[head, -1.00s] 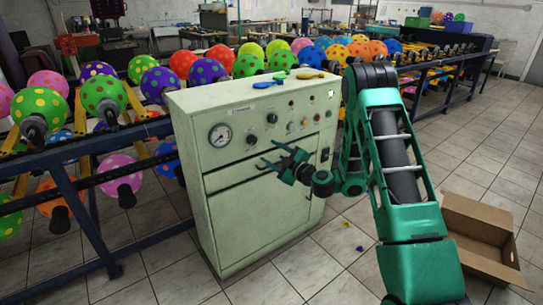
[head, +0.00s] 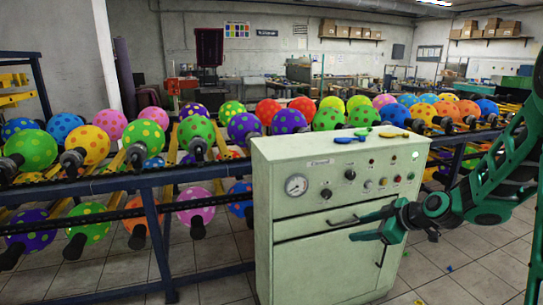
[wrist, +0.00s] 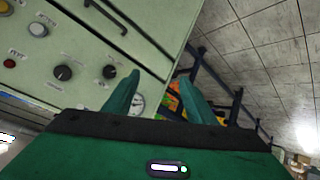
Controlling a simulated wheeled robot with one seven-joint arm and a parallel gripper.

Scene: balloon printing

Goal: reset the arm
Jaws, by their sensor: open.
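My green gripper (head: 366,226) is at the right side of the head view, in front of the pale green control cabinet (head: 310,250). Its two fingers are spread and point left, with nothing between them. In the wrist view my gripper (wrist: 152,88) shows both fingertips apart and empty, with the cabinet's front panel (wrist: 85,65) behind. My green arm comes in from the right edge. I cannot tell how wide the gap to the cabinet is.
Several dotted balloons (head: 195,132) sit on a dark rack (head: 150,185) left of and behind the cabinet. Flat blue, green and yellow pieces (head: 366,132) lie on the cabinet top. Small scraps (head: 449,268) lie on the tiled floor at right, which is otherwise mostly clear.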

